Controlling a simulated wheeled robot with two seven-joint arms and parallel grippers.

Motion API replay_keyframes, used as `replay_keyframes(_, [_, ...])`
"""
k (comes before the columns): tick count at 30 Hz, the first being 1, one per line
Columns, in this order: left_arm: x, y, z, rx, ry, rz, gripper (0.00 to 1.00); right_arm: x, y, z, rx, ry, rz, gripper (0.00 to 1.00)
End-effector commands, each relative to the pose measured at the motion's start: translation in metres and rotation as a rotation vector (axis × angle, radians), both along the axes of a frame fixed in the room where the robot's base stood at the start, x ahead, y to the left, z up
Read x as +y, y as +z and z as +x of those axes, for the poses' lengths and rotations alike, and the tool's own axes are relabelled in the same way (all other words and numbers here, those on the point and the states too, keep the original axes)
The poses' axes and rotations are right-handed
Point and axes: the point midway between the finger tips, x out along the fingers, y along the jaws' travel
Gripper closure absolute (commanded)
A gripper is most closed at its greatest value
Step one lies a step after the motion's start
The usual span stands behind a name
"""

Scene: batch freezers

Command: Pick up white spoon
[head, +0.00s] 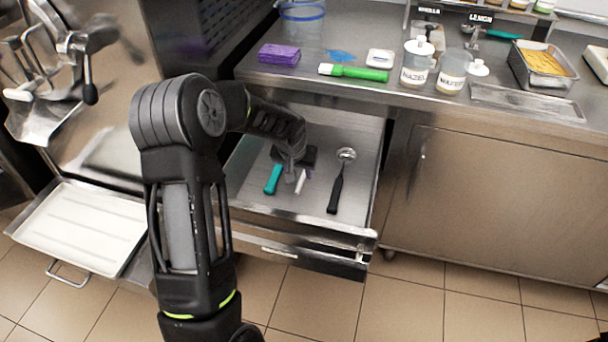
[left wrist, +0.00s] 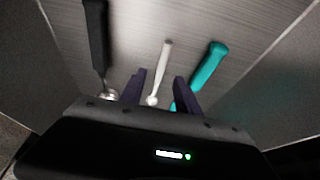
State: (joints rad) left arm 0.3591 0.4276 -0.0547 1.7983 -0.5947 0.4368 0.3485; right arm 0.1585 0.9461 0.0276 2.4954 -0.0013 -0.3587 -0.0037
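The white spoon (head: 301,182) lies in the open steel drawer (head: 358,140). In the left wrist view the spoon (left wrist: 163,60) shows its pale handle, with a rounded end low down near the gripper body. My left gripper (head: 297,168) reaches down into the drawer over the spoon and hides part of it in the head view. In the left wrist view my left gripper (left wrist: 159,78) is open, with one dark finger on each side of the spoon. I cannot tell whether either finger touches it. My right gripper is not in view.
A teal-handled tool (head: 273,180) lies close on the left of the spoon, and a black-handled ladle (head: 337,190) on the right. The drawer walls surround them.

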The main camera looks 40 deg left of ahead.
Motion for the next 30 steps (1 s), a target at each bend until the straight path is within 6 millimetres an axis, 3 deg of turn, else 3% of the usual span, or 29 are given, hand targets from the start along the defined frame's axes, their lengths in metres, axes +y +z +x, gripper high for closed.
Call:
replay_keyframes(5, [0.0,-0.004,0.0,0.002,0.0,-0.001,0.61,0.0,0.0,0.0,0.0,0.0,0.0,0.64])
replay_keyframes(16, [0.008,-0.047,0.015,0.002,0.0,-0.002,0.61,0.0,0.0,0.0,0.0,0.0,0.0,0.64])
replay_keyframes(30, [0.008,-0.049,0.016,0.001,0.0,0.0,0.61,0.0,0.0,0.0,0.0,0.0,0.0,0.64])
